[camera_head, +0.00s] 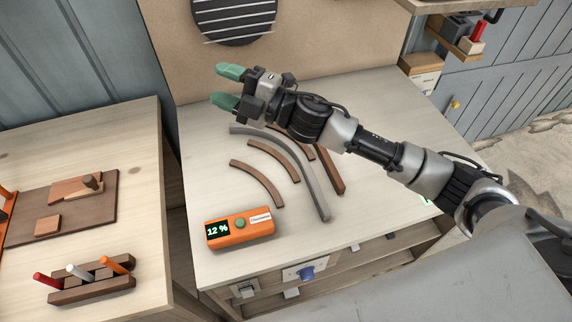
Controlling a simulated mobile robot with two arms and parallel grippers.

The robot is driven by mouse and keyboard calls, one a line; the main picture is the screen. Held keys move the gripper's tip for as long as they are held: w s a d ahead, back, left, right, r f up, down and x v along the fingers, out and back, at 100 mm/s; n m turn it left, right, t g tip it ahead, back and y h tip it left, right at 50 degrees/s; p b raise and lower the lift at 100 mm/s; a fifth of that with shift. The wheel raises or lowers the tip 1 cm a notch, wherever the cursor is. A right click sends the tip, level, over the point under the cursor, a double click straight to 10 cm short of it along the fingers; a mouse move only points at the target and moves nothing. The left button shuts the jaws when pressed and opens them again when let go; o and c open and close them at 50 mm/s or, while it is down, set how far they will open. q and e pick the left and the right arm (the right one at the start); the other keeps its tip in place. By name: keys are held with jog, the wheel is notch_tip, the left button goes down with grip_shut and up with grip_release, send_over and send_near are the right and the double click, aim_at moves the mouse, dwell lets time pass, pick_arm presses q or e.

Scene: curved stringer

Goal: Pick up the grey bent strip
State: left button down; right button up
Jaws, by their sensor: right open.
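The grey bent strip (309,182) lies on the pale workbench top (375,208) as a long curve. It runs from below my right gripper towards the front of the bench. Brown curved strips lie on both sides of it, one to its left (259,178) and a straighter brown piece (330,170) to its right. My right gripper (227,86) has green fingertips held apart and empty. It is above the back left of the bench, beyond the strip's far end in the picture. My right arm hides part of the bench. My left gripper is not in view.
An orange meter (240,230) reading 12 % stands at the bench's front left. A second table at left holds a wooden board (95,215) and a rack (93,281) with coloured-handled tools. The bench's front right is mostly clear. A shelf (465,45) hangs at upper right.

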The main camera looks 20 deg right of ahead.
jog(key=s+f+n+g+h+b, duration=0.35)
jog(key=s+f+n+g, duration=0.55)
jog(key=n+g, duration=0.4)
jog(key=w+d+f+m+h+b, duration=0.1)
jog(key=d+f+h, duration=0.2)
jog(key=d+h, duration=0.1)
jog(key=w+d+f+m+t+h+b, duration=0.1)
jog(key=d+f+h, duration=0.3)
jog(key=d, duration=0.3)
jog(key=w+d+f+m+h+b, duration=0.1)
jog(key=d+f+h+b, duration=0.1)
jog(key=d+f+h, duration=0.2)
jog(key=shift+d+f+h, duration=0.25)
jog(key=shift+d+h, duration=0.55)
jog(key=shift+h, duration=0.05)
send_over(313, 182)
notch_tip(313, 182, down, 5)
jog(key=shift+w+a+r, duration=0.1)
jog(key=shift+r, duration=0.1)
notch_tip(313, 182, down, 6)
jog(key=shift+r+p, duration=0.2)
jog(key=shift+p, duration=0.4)
